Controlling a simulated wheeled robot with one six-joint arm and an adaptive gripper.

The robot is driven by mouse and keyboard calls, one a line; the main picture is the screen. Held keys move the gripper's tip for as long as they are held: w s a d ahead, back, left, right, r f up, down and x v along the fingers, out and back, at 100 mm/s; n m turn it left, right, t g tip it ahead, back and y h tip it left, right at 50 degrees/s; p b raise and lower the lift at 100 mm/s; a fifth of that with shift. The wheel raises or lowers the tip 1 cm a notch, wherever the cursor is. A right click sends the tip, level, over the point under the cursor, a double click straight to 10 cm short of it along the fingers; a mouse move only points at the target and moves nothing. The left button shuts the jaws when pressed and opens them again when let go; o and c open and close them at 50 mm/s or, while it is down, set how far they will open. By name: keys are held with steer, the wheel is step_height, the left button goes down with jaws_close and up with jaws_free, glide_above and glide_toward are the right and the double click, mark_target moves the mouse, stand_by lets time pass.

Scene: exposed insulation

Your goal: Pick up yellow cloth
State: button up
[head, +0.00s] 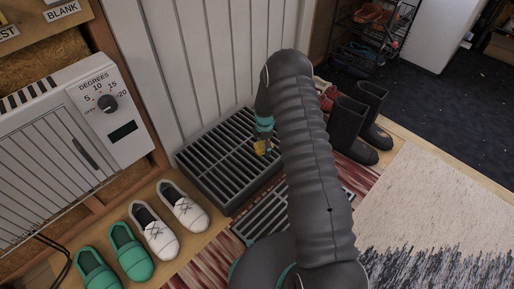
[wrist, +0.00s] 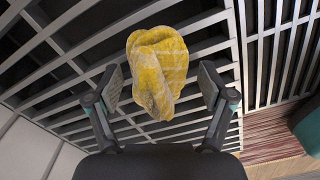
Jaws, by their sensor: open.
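The yellow cloth (wrist: 157,72) is a crumpled checked bundle on a dark slatted grate (wrist: 75,62) in the wrist view. My gripper (wrist: 160,88) is open, with one finger on each side of the cloth and a gap showing on both sides. In the head view a small part of the cloth (head: 262,147) shows beside my gripper, and my arm hides the rest. The raised grate (head: 205,165) stands against the white panelled wall in the head view.
A heater (head: 75,140) with a dial stands at the left. White shoes (head: 170,220) and green shoes (head: 115,255) sit on the floor left of the grate. Dark boots (head: 360,120) stand right of my arm. A second grate (head: 262,213) lies lower, and a rug (head: 440,200) is at the right.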

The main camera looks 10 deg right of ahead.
steer(key=c, duration=0.9)
steer(key=shift+c, duration=0.2)
steer(key=shift+r, duration=0.15)
steer(key=shift+r, duration=0.55)
step_height(320, 180, up, 3)
steer(key=shift+f, duration=0.1)
steer(key=s+d+r, duration=0.6)
steer(key=d+r, duration=0.1)
steer(key=d, duration=0.2)
steer(key=shift+s+d+p, duration=0.15)
steer(key=shift+d+p, duration=0.25)
steer(key=shift+p, duration=0.05)
